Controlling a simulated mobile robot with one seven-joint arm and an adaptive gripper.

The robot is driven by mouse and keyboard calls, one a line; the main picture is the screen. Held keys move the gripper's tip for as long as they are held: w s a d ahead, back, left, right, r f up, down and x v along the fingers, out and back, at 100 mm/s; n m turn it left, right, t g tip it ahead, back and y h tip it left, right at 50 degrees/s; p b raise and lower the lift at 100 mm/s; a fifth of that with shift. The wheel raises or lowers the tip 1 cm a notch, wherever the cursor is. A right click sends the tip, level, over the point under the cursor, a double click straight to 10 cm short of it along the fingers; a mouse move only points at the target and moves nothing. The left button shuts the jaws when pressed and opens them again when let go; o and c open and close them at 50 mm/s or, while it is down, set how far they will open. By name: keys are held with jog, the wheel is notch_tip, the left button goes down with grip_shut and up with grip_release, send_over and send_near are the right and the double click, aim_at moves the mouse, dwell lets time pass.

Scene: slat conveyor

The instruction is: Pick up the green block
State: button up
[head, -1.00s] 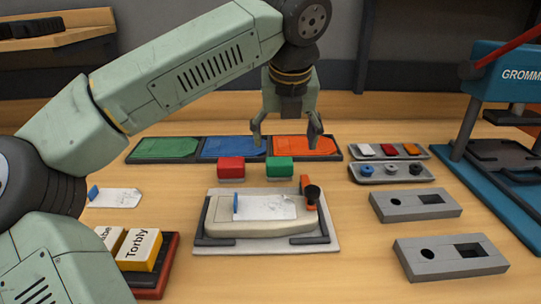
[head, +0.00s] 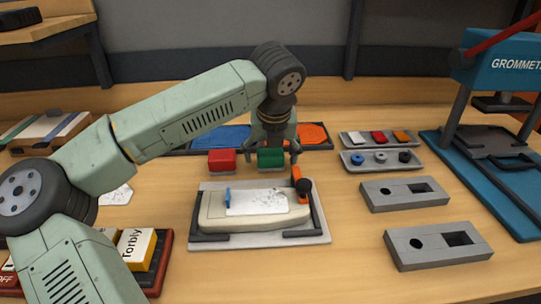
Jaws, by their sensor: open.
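The green block (head: 270,158) stands upright on the table behind the grey fixture, just right of the red block (head: 221,162). My gripper (head: 271,156) points down at the green block, with one finger at its left side and one at its right side. The fingers are open, and I cannot tell whether either touches the block. The block's front face is in plain view.
The grey fixture (head: 310,236) with a white card (head: 262,201) and an orange clamp (head: 299,182) lies in front. Blue and orange trays (head: 313,134) lie behind. Small-part trays (head: 385,168), grey two-hole blocks (head: 405,193) and a blue press (head: 500,190) stand right.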

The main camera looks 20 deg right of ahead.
jog(key=shift+f, duration=0.15)
jog(key=c, duration=1.2)
